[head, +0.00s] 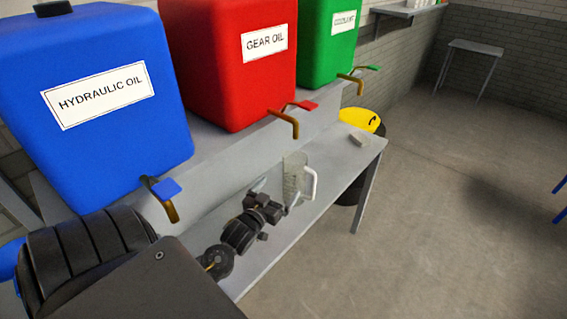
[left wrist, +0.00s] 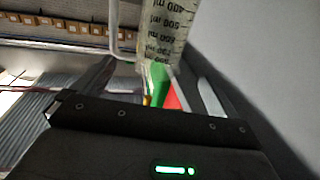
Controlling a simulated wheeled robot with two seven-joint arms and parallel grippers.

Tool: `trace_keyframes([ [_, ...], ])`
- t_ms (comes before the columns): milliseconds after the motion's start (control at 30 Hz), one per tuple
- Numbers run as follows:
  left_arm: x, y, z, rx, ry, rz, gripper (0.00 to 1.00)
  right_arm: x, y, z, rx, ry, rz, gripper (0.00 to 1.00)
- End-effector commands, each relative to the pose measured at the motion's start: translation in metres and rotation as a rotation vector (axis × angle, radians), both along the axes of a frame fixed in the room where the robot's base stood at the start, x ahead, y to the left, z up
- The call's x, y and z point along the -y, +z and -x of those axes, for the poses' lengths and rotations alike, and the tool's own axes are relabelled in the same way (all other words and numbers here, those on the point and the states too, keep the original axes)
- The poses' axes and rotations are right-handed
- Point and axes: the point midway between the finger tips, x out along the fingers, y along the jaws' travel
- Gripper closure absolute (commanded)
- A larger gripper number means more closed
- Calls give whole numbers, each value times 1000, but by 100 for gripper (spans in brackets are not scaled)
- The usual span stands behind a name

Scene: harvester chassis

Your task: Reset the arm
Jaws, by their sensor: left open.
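My left gripper (head: 272,200) is open and empty above the grey bench, just on the near side of a clear measuring jug. The jug (head: 295,177) stands upright on the bench, with its white handle facing right. In the left wrist view the jug (left wrist: 165,30) shows its ml scale beyond the fingers of my left gripper (left wrist: 150,72). I cannot tell the exact gap between them. My left arm reaches in from the lower left of the head view. My right gripper is not in view.
Blue hydraulic oil (head: 100,110), red gear oil (head: 228,70) and green (head: 328,45) tanks with taps stand on a ledge behind the bench (head: 325,200). A yellow-topped dark bin (head: 362,120) stands beyond the bench. Open floor lies to the right.

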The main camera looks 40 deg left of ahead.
Motion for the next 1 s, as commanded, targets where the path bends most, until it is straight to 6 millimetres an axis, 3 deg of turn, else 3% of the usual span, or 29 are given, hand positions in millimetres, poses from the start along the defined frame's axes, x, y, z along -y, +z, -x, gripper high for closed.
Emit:
trace_keyframes([
  [233,1,0,7,0,1,-1,2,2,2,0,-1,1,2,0],
  [567,0,-1,0,2,-1,-1,2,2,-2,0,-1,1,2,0],
  [1000,-17,-4,-75,3,-1,-4,2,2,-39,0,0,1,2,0],
])
